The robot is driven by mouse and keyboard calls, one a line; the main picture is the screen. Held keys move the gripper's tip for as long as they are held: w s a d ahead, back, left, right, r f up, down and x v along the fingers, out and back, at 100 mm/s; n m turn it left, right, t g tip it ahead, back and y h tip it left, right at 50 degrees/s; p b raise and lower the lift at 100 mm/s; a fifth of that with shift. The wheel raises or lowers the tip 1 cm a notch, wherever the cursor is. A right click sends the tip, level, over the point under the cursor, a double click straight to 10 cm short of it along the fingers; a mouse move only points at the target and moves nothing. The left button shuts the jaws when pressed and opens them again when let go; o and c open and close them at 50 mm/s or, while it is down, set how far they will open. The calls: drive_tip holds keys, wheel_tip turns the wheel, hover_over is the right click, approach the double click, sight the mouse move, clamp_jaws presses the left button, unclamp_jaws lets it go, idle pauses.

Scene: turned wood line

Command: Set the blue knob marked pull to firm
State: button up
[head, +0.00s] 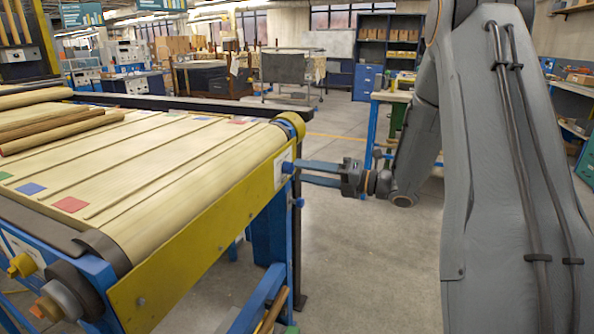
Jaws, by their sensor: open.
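A blue knob (288,168) sits on a pale plate (279,174) at the far end of the conveyor's yellow side rail. Its marking is too small to read, so I cannot tell whether it is the one marked pull or how it is set. A second blue knob (298,202) is just below it, by the blue leg. My gripper (302,172) is open, its two fingers pointing left towards the upper knob. The fingertips are at or very near that knob; I cannot tell whether they touch it or reach around it.
The conveyor's belt (150,165) carries turned wooden rods (60,130) and coloured squares. Yellow knobs (22,265) are at its near left end. The yellow rail (200,245) runs close to my gripper. Open grey floor (370,270) lies right of the conveyor. Carts and shelves stand behind.

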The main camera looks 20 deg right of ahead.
sight(289, 168)
drive_tip(key=x, duration=0.3)
drive_tip(key=shift+w+a, duration=0.15)
drive_tip(key=shift+a, duration=0.1)
drive_tip(key=c, duration=1.1)
drive_tip(key=shift+o, duration=0.2)
